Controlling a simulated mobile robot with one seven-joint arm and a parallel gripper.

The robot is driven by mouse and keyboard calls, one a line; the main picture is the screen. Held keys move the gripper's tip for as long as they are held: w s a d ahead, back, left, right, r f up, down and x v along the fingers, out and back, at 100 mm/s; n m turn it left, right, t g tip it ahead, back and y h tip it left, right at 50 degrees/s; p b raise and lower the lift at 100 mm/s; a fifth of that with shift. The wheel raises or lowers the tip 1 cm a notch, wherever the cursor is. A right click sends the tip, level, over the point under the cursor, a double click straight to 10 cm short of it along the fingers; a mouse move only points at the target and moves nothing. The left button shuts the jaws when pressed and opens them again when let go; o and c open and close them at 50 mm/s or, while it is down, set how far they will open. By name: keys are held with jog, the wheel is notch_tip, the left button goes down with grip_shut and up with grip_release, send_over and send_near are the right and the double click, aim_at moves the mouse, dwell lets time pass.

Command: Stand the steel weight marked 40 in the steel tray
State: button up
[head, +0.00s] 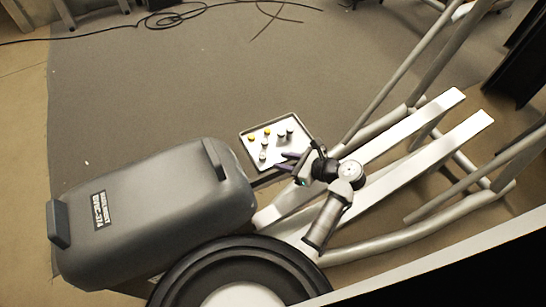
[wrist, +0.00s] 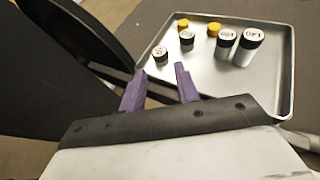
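The steel tray (head: 296,146) lies on the floor between the grey machine housing and the white rails; it fills the upper right of the wrist view (wrist: 225,85). Several capped weights are inside it. Two taller ones stand side by side at right: a weight whose label looks like 140 or 40 (wrist: 248,48), and another with a less legible label (wrist: 225,44). Shorter dark-topped weights (wrist: 187,40) (wrist: 160,55) stand to the left, labels hard to read. My gripper (wrist: 160,73) is open, its purple fingers apart and empty, at the tray's near left edge; it also shows in the head view (head: 284,160).
Two yellow-topped pieces (wrist: 213,28) (wrist: 183,23) are in the tray's far part. The grey housing (head: 150,215) stands left of the tray, white rails (head: 415,125) right, a black wheel (head: 235,270) in front. The tray's near right part is bare. Open carpet (head: 180,90) lies beyond.

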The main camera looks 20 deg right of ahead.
jog(key=shift+v, duration=2.8)
